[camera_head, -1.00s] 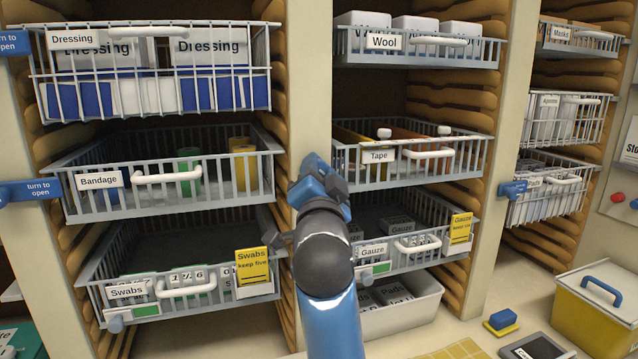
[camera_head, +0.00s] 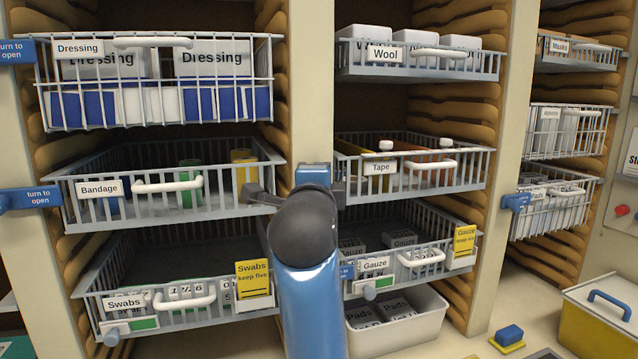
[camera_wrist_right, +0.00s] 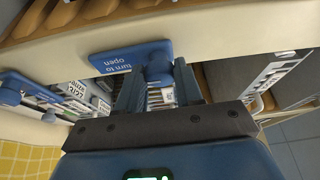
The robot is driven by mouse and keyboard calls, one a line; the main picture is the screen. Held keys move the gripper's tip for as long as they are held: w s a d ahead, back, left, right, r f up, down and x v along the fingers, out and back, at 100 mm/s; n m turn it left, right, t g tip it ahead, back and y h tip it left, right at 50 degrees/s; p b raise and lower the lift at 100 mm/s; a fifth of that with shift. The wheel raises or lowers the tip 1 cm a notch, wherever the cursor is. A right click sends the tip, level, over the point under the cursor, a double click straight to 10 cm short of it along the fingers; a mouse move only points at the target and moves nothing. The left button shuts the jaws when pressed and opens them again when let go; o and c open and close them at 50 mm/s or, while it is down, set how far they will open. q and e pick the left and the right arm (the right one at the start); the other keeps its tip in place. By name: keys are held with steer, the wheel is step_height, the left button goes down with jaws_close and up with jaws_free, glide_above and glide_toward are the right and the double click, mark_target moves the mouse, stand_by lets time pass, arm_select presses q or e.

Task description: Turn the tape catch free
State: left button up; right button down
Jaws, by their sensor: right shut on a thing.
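The tape basket (camera_head: 410,176), labelled Tape, sits in the middle of the centre rack and holds orange and yellow items. In the right wrist view, a blue catch (camera_wrist_right: 128,57) marked "turn to open" is on the cream post. My right gripper (camera_wrist_right: 158,76) is shut on its round knob, one finger on each side. In the head view my right arm stands before the post left of the tape basket, hiding the catch and most of the gripper. My left gripper is in neither view.
The bandage basket (camera_head: 165,190) is close left of my arm. The gauze basket (camera_head: 410,262) is below the tape basket, and the wool basket (camera_head: 420,62) above it. A white tub of pads (camera_head: 395,325) is at the bottom. A yellow box (camera_head: 600,315) stands at the lower right.

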stand_by(0.4)
steer(key=c, duration=0.8)
jaws_free()
steer(key=shift+o, duration=0.2)
steer(key=shift+f, duration=0.1)
